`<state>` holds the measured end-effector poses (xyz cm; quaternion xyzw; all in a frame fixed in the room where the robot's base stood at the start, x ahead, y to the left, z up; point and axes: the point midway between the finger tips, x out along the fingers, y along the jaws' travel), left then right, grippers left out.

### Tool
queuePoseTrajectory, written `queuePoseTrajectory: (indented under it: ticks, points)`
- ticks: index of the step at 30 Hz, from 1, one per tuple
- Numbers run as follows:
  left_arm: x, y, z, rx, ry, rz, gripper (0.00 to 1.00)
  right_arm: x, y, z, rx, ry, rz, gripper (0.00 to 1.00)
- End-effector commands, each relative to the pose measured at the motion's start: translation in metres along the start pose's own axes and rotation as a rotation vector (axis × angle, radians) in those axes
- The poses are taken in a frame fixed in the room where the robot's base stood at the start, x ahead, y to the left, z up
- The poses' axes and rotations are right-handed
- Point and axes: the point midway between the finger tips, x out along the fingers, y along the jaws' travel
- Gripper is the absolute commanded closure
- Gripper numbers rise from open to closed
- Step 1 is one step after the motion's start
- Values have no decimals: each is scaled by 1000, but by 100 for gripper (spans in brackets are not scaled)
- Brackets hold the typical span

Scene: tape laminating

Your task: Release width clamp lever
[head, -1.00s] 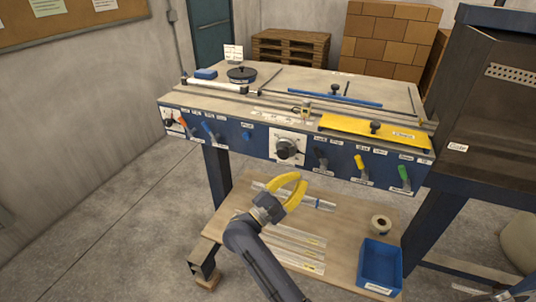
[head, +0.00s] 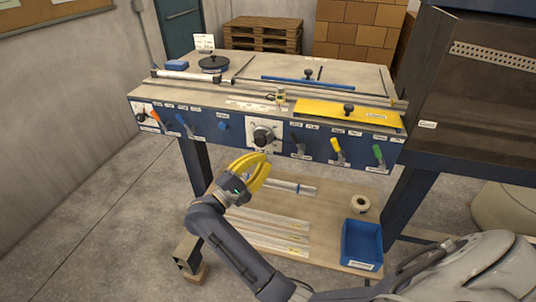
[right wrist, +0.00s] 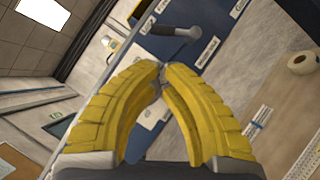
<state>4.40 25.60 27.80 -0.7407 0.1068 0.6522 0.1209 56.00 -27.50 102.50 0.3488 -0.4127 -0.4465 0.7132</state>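The front panel of the blue bench carries several levers: orange (head: 151,117), blue (head: 183,121), black (head: 296,145), yellow (head: 337,150) and green (head: 379,154). Their labels are too small to read, so I cannot tell which is the width clamp lever. My right gripper (head: 257,160) has yellow fingers and is below and in front of the panel, left of the black lever and apart from it. In the right wrist view, its fingertips (right wrist: 159,70) come together with nothing seen held. A dark lever (right wrist: 176,31) shows beyond them. My left gripper is not in view.
A round black knob on a white plate (head: 263,135) sits mid-panel, above my right gripper. The lower shelf (head: 325,208) holds clear strips, a tape roll (head: 360,204) and a blue bin (head: 361,244). A dark cabinet (head: 470,90) stands at the right.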

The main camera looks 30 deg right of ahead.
Motion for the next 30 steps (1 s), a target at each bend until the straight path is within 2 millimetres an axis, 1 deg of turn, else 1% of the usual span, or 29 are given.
queuePoseTrajectory:
  ticks: [1,9,15,21,30]
  points:
    - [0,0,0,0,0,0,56,8,0,1,0,-3,2,100]
    - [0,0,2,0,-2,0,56,49,1,1,1,-3,2,100]
    - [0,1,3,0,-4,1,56,72,0,0,-1,-2,1,100]
    - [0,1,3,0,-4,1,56,84,0,0,0,-1,0,100]
    - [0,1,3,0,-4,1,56,88,0,0,0,-1,0,100]
